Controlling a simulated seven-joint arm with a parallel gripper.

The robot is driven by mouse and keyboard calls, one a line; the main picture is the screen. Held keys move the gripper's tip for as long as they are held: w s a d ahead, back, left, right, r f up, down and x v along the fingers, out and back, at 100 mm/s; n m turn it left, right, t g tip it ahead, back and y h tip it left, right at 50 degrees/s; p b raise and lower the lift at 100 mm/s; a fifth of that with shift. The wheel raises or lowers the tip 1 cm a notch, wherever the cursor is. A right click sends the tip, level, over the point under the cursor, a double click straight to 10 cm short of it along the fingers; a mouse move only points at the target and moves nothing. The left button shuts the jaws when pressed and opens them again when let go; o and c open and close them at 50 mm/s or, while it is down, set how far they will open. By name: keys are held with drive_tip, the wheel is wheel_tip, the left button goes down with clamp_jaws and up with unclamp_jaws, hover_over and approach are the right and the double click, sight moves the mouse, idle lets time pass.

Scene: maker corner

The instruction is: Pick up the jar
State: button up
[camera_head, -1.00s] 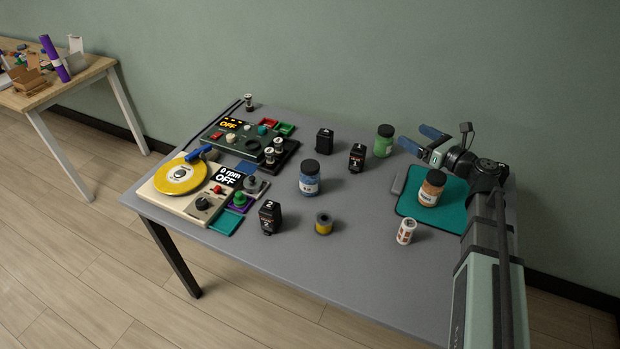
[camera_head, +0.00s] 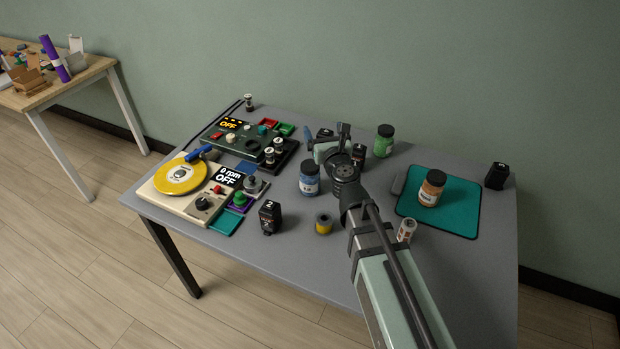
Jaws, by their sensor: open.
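Three lidded jars stand upright on the grey table: a blue jar (camera_head: 309,180) near the middle, a green jar (camera_head: 384,141) at the back, and an orange jar (camera_head: 431,188) on a teal mat (camera_head: 462,218). My gripper (camera_head: 322,154) is above the middle of the table, just behind the blue jar in the picture. It is open; its fingertips are mostly hidden. I cannot tell how near it is to the blue jar. The green and orange jars are clear of it, to the right.
Black cartridges (camera_head: 270,217) stand near my arm; another (camera_head: 497,176) is at the right. A yellow spool (camera_head: 323,223) and a small white cylinder (camera_head: 406,230) stand in front. A turntable unit (camera_head: 168,206) and a control panel (camera_head: 232,144) fill the left.

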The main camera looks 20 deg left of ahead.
sight(309, 161)
drive_tip(key=s+a+m+t+h, duration=0.1)
drive_tip(key=s+a, duration=0.2)
drive_tip(key=s, duration=0.1)
drive_tip(key=shift+w+d+f, duration=0.1)
drive_tip(key=shift+w+f, duration=0.05)
drive_tip(key=shift+f, duration=1.85)
drive_tip(key=shift+w+d+f, duration=0.1)
drive_tip(key=shift+f, duration=1.9)
wheel_tip(309, 161, down, 3)
drive_tip(key=shift+f, duration=0.1)
drive_tip(key=shift+f+x, duration=0.2)
drive_tip(key=shift+x, duration=0.75)
drive_tip(key=shift+w+a, duration=0.35)
drive_tip(key=shift+w, duration=0.1)
drive_tip(key=shift+r, duration=0.1)
clamp_jaws()
